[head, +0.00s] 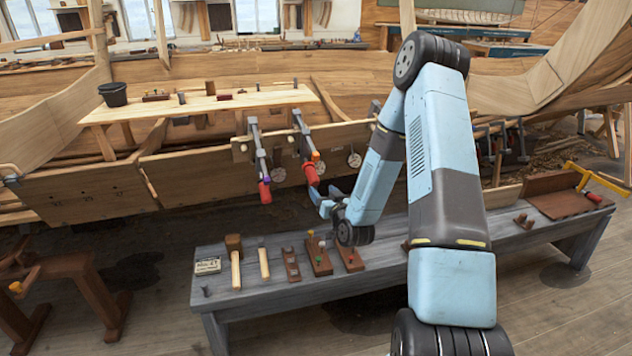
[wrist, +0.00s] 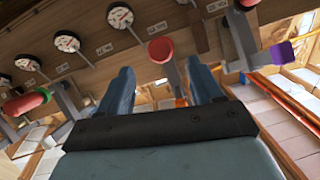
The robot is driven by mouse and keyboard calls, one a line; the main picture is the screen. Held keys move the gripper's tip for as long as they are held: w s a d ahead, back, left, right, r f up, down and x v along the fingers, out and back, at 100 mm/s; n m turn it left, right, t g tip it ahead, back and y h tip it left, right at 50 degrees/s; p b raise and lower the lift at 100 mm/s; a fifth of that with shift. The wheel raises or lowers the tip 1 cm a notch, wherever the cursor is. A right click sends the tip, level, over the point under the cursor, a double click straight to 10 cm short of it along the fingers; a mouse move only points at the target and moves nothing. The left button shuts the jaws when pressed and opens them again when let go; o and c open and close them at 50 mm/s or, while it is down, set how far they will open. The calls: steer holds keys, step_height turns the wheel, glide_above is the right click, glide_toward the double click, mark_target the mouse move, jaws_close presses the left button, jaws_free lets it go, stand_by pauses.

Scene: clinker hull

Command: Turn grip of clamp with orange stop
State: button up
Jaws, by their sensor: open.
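The clamp with the orange stop (head: 315,156) hangs on the hull's plank edge, its red grip (head: 311,174) pointing down. In the wrist view that red grip (wrist: 161,50) shows end-on, between and just beyond my fingertips. A bit of orange (wrist: 180,100) shows behind it, partly hidden by my gripper. My gripper (head: 322,198) is open, just below the grip in the head view; in the wrist view its two blue fingers (wrist: 162,77) stand apart with no visible contact on the grip.
A clamp with a purple stop (wrist: 280,53) and red grip (head: 265,191) hangs close by on the left. A green-stopped red grip (wrist: 24,102) lies on the wrist view's left. Round dials (wrist: 120,15) line the plank. A grey bench (head: 235,301) with tools stands below.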

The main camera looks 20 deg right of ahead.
mark_target(316, 183)
steer(key=w, duration=0.5)
steer(key=w+a, duration=0.1)
steer(key=w, duration=0.2)
steer(key=shift+w+a, duration=0.1)
steer(key=shift+w, duration=0.15)
steer(key=c, duration=1)
steer(key=shift+d, duration=0.2)
steer(key=shift+a, duration=0.15)
